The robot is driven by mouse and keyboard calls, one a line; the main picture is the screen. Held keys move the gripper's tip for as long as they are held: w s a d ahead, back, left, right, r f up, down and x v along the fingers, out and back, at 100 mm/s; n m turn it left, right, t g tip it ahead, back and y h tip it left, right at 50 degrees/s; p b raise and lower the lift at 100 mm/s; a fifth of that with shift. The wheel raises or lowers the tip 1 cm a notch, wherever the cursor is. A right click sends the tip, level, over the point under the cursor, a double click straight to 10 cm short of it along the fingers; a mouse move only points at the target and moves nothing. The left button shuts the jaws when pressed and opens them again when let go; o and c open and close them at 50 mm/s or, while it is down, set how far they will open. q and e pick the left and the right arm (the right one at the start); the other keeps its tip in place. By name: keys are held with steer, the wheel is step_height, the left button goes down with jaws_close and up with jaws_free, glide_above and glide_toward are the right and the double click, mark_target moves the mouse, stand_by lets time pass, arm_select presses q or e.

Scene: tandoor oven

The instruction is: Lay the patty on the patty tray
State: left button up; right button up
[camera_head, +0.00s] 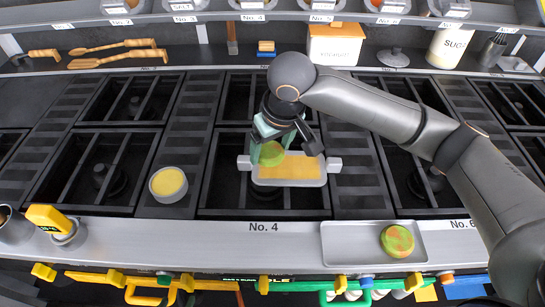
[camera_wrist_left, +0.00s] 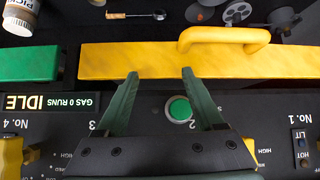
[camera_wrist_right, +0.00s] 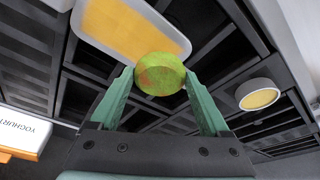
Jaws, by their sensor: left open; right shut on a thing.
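My right gripper (camera_head: 270,146) is shut on a green-brown patty (camera_head: 270,153), which it holds over the left part of a small pan (camera_head: 303,171) with yellow-orange contents. In the right wrist view the patty (camera_wrist_right: 160,74) sits between the green fingertips, overlapping the pan's edge. The gap below it is hard to judge. The patty tray (camera_head: 350,243), a shallow grey metal tray, lies on the front ledge at right. Another green-and-orange patty (camera_head: 397,241) lies on its right half. My left gripper (camera_wrist_left: 159,76) is open and empty before the front control panel.
A round bowl with yellow contents (camera_head: 168,184) stands on the cooktop left of the pan. A yellow-topped object (camera_head: 48,218) stands at the ledge's left end. A yoghurt box (camera_head: 335,44) and wooden tools (camera_head: 117,54) are at the back. The left half of the tray is bare.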

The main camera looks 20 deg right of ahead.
mark_target(272, 158)
steer(key=shift+w+d+f, duration=0.2)
steer(key=shift+f, duration=0.15)
steer(key=shift+s+x, duration=0.15)
steer(key=shift+x, duration=0.7)
steer(key=shift+s+x, duration=0.15)
steer(key=shift+x, duration=0.7)
steer(key=shift+d+f, duration=0.1)
steer(key=shift+d, duration=0.05)
steer(key=o, duration=1.2)
steer(key=shift+f, duration=0.1)
steer(key=p+v, duration=0.1)
steer(key=v, duration=1.1)
